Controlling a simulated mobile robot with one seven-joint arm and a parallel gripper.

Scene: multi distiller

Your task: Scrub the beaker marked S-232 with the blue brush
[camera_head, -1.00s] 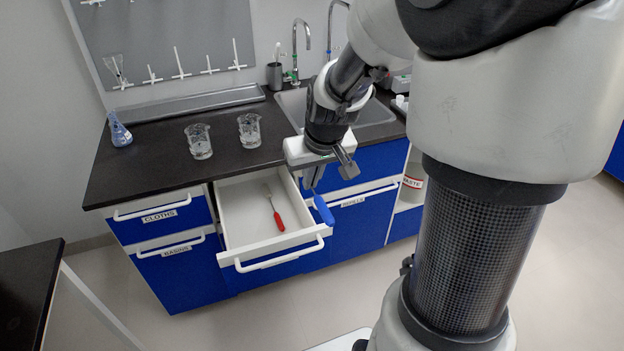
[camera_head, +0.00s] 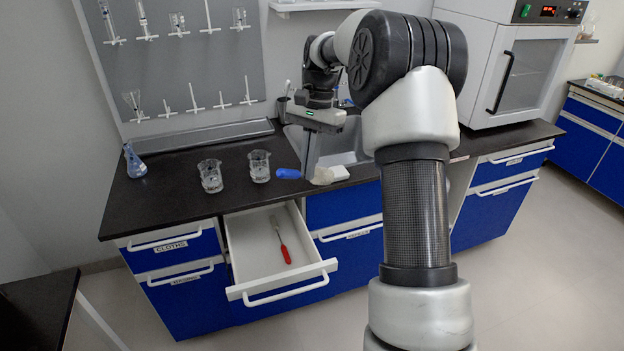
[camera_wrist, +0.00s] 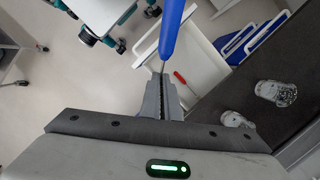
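Two clear glass beakers, a left one (camera_head: 210,177) and a right one (camera_head: 259,166), stand upright on the dark counter; they also show in the wrist view (camera_wrist: 275,92). I cannot read S-232 on either. My gripper (camera_head: 307,168) is above the counter, right of the beakers. It is shut on the blue brush (camera_head: 289,174), whose handle points left towards the right beaker, apart from it. In the wrist view the blue handle (camera_wrist: 171,30) extends out from the closed fingers (camera_wrist: 163,95). A pale piece right of the fingers may be its bristles.
An open white drawer (camera_head: 249,297) below the counter holds a red-handled tool (camera_head: 285,253). A blue flask (camera_head: 135,161) stands at the counter's left end. The sink (camera_head: 345,150) is behind my gripper. A pegboard (camera_head: 180,60) with glassware hangs on the wall.

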